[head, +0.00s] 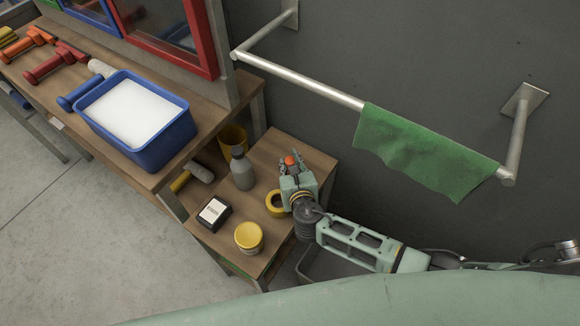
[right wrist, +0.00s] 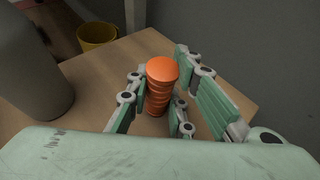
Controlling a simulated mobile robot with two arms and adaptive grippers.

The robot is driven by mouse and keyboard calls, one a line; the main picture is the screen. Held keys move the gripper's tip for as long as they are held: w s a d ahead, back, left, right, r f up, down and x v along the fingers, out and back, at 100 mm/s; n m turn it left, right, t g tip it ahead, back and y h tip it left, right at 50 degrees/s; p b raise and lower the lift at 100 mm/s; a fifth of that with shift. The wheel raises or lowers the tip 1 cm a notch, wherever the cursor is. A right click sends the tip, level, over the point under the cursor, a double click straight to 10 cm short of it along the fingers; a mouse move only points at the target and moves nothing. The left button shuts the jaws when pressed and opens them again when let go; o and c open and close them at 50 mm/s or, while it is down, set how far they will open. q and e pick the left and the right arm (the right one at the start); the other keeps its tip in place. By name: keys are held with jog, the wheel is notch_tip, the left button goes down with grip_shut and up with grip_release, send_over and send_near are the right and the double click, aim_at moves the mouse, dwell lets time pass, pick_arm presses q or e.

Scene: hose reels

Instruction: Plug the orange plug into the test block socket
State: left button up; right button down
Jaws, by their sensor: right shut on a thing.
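The orange plug (head: 291,160) is between the fingers of my right gripper (head: 293,167), over the far right part of the small wooden table (head: 316,162). In the right wrist view the ribbed orange plug (right wrist: 158,88) stands upright between the green-padded fingers of the right gripper (right wrist: 155,100), which is shut on it. My left gripper is not in view.
A grey bottle (head: 242,170), a yellow tape roll (head: 276,204) and a yellow-lidded jar (head: 248,237) stand on the small table. A blue tub (head: 150,158) is on the bench to the left. A wall rail (head: 310,84) with a green cloth (head: 420,152) runs behind the arm.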

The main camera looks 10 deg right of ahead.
aim_at(292, 162)
dwell(0.3)
jog(key=shift+r, duration=0.45)
jog(key=r, duration=0.1)
jog(key=r+p, duration=0.1)
jog(key=r, duration=0.1)
jog(key=shift+s+d+r+p, duration=0.2)
jog(key=shift+d+r+p, duration=0.1)
jog(key=shift+r, duration=0.1)
pick_arm(q)
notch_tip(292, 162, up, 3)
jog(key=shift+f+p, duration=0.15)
jog(key=shift+p, duration=0.4)
pick_arm(e)
jog(key=s+d+r, duration=0.6)
jog(key=s+d, duration=0.1)
jog(key=shift+s+d+r, duration=0.15)
jog(key=shift+s+d, duration=0.2)
jog(key=shift+s, duration=0.05)
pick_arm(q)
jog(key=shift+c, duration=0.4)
